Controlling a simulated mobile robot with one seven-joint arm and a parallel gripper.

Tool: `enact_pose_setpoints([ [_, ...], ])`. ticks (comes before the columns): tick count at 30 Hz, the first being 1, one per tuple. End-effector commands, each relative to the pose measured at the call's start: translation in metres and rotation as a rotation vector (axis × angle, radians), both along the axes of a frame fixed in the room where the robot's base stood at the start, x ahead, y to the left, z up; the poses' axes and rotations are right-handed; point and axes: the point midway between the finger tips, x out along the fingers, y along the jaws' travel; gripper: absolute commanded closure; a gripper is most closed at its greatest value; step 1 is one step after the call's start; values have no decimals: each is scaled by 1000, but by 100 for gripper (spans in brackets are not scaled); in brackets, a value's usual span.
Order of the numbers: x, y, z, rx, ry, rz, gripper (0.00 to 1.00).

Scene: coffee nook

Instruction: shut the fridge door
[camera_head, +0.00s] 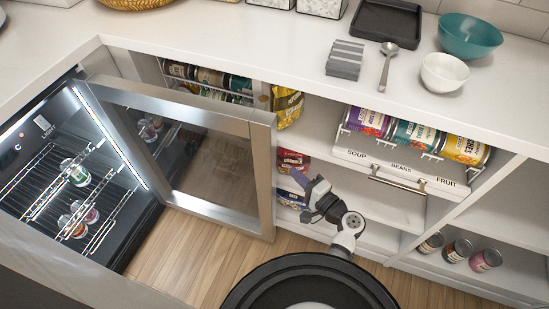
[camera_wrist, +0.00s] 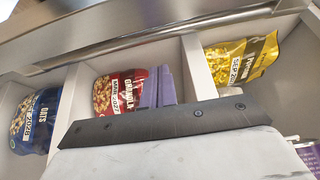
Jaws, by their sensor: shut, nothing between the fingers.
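The fridge (camera_head: 60,165) is at the left in the head view, with its lit inside and wire racks showing. Its door (camera_head: 262,180), a dark glass pane in a steel frame, stands wide open in front of the shelves. My gripper (camera_head: 303,181) is just right of the door's free edge, close to the lower shelves; I cannot tell whether it touches the door. In the wrist view its purple fingers (camera_wrist: 158,87) are together, with nothing held between them, and stand in front of a red granola bag (camera_wrist: 118,92).
Shelves right of the door hold a yellow bag (camera_head: 287,106) and a can rack (camera_head: 407,168). Loose cans (camera_head: 457,250) stand on the lower right shelf. The white counter (camera_head: 270,55) overhangs above. Wooden floor (camera_head: 185,255) is free below the door.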

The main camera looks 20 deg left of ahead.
Motion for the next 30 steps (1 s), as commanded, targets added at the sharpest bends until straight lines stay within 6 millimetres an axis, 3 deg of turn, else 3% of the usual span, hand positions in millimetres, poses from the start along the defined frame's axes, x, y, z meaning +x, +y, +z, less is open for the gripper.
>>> enact_pose_setpoints([
  [15,41,74,2,-1,-3,4,100],
  [30,46,82,1,-2,-3,2,100],
])
